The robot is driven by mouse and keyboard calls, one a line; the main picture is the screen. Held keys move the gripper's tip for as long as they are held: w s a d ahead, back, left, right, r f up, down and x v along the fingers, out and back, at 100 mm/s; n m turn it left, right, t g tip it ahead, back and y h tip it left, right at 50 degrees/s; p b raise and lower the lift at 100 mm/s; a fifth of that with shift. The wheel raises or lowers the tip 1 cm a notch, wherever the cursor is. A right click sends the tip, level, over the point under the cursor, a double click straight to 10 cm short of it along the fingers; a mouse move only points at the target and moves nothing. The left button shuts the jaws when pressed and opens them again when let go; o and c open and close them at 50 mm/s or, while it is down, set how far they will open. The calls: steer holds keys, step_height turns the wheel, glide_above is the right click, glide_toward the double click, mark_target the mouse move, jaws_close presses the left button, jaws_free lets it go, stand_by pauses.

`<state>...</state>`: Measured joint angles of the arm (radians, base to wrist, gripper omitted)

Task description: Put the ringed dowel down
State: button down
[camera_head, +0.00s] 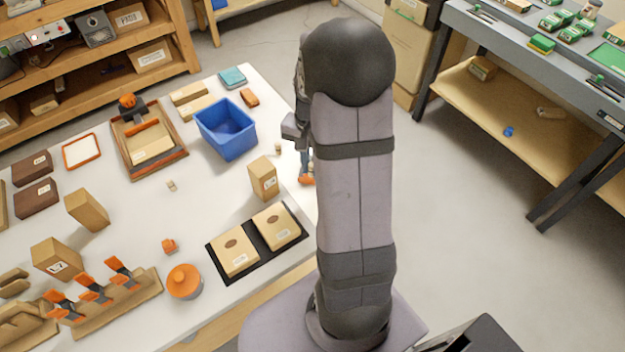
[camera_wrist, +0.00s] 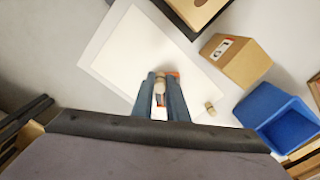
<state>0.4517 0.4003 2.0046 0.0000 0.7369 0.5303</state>
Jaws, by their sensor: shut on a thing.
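My gripper (camera_wrist: 160,84) is shut on the ringed dowel (camera_wrist: 160,92), a pale wooden peg between blue-grey fingers. A bit of orange shows beside its tip in the wrist view. In the head view my gripper (camera_head: 304,165) hangs at the right edge of the white table (camera_head: 215,182), partly hidden by my arm. Only a small pale and orange part shows at its tips there. In the wrist view a pale rectangular area (camera_wrist: 135,50) lies behind the fingertips. I cannot tell whether the dowel touches anything below.
A tan carton (camera_head: 263,178) and a blue bin (camera_head: 227,130) stand left of my gripper. A small pale peg (camera_head: 278,148) stands between them and my gripper. A black tray (camera_head: 256,243) with two tan boxes lies nearer. The table's middle is mostly clear.

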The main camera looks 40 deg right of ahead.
steer(key=shift+f+p, duration=0.5)
steer(key=shift+f, duration=3.35)
steer(key=shift+f, duration=0.15)
steer(key=c, duration=2.1)
jaws_free()
steer(key=shift+o, duration=0.4)
